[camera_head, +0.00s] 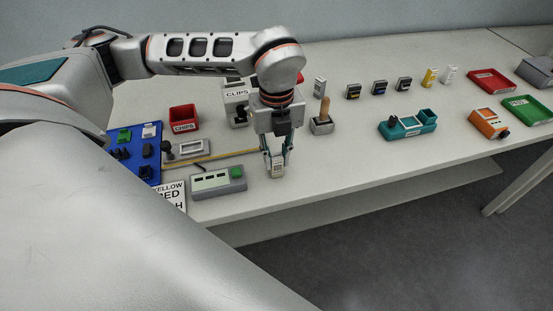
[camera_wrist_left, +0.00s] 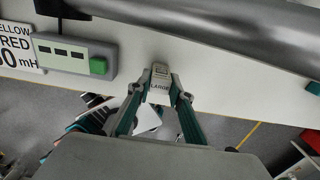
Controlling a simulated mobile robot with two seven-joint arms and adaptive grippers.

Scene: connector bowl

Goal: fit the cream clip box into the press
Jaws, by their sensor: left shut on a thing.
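My left gripper (camera_head: 276,160) points down and is shut on a small cream box marked LARGE, seen between its fingertips in the head view (camera_head: 277,170). In the left wrist view, the fingers (camera_wrist_left: 161,92) close on both sides of the box (camera_wrist_left: 160,71). The box is near the table's front edge; I cannot tell whether it touches the table. A grey-white unit marked CLIPS (camera_head: 236,93) stands behind, partly hidden by my arm. A grey fixture with a black knob (camera_head: 190,149) lies to the left. I cannot tell which of these is the press. My right gripper is not in view.
A grey box with a green button (camera_head: 218,182) is left of the gripper. A block with a wooden handle (camera_head: 321,122) stands right. A red CHIPS bin (camera_head: 184,118) and blue board (camera_head: 134,150) are left; a teal fixture (camera_head: 407,125) is right. The front table strip right of the gripper is clear.

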